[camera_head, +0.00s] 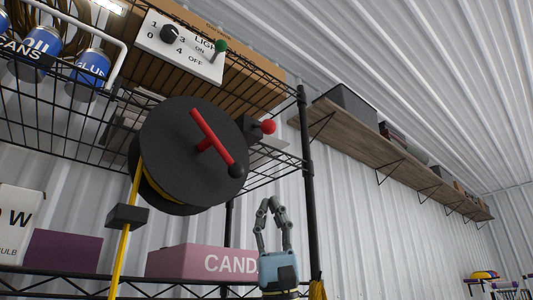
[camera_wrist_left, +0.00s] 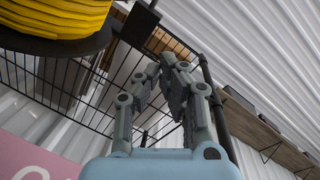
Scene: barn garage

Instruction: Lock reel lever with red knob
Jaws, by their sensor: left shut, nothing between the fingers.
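The black reel (camera_head: 180,140) hangs under the wire shelf, with a red crank (camera_head: 207,137) across its face. A small black block (camera_head: 248,128) sits at its right side, and the lever's red knob (camera_head: 268,127) sticks out to the right of it. My left gripper (camera_head: 272,203) points up below the knob, apart from it, with its fingers shut and empty. The left wrist view shows the fingertips (camera_wrist_left: 168,62) together, the yellow-wound reel (camera_wrist_left: 55,20) at upper left and the black block (camera_wrist_left: 140,22). I cannot make out the red knob there. My right gripper is not in view.
A black shelf post (camera_head: 308,180) stands close to the right of my left gripper. The wire shelf (camera_head: 60,125) is above, with a switch panel (camera_head: 181,46). A pink box (camera_head: 195,262) is on the lower shelf. A yellow cord (camera_head: 122,255) hangs at left.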

